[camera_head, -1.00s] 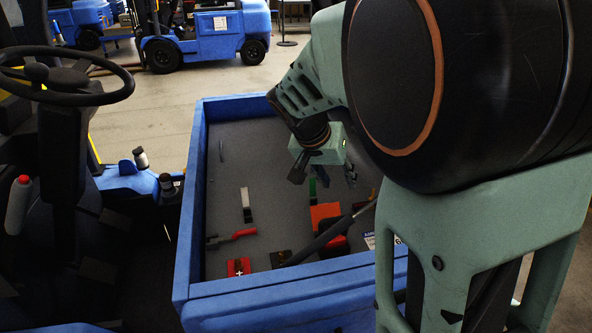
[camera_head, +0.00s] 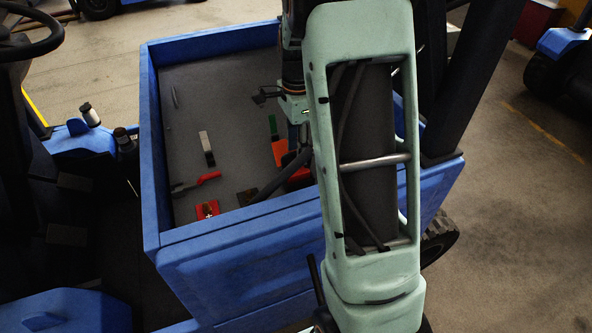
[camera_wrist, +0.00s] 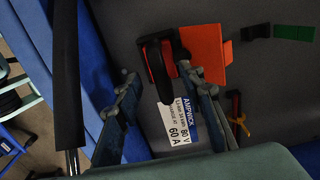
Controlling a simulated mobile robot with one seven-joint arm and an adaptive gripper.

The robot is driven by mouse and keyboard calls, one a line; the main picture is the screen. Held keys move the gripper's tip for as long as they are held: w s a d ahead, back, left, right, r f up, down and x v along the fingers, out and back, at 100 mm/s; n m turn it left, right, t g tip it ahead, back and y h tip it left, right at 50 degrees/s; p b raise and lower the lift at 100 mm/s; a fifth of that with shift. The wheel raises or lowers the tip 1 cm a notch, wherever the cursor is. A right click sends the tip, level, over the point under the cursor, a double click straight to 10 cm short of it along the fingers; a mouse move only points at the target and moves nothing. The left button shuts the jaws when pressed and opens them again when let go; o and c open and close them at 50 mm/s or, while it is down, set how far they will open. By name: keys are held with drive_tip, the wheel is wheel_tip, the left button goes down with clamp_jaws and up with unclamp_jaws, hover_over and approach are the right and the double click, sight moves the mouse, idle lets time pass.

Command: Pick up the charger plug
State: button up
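A dark, rounded piece with a red part (camera_wrist: 159,72) lies beside an orange flat piece in the wrist view. It looks like the charger plug, but I cannot be sure. In the head view a dark piece with red (camera_head: 297,157) shows at the same place, partly hidden by my arm. My gripper (camera_wrist: 158,76) is open, its two fingers apart. In the wrist view the dark piece appears between and just beyond the fingertips. I see no clear contact. A white AMPWICK label (camera_wrist: 180,122) shows between the fingers.
The blue-walled bed (camera_head: 149,130) surrounds the items. An orange piece (camera_wrist: 206,48) and green strip (camera_wrist: 293,33) lie close by. A black bar (camera_wrist: 65,75) runs along the left. Red-handled pliers (camera_head: 196,184) and a red card (camera_head: 207,209) lie near the front wall.

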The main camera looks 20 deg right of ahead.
sight(297, 169)
drive_tip(key=shift+f, duration=3.15)
drive_tip(key=shift+c, duration=0.6)
drive_tip(key=shift+w, duration=0.1)
drive_tip(key=c, duration=0.8)
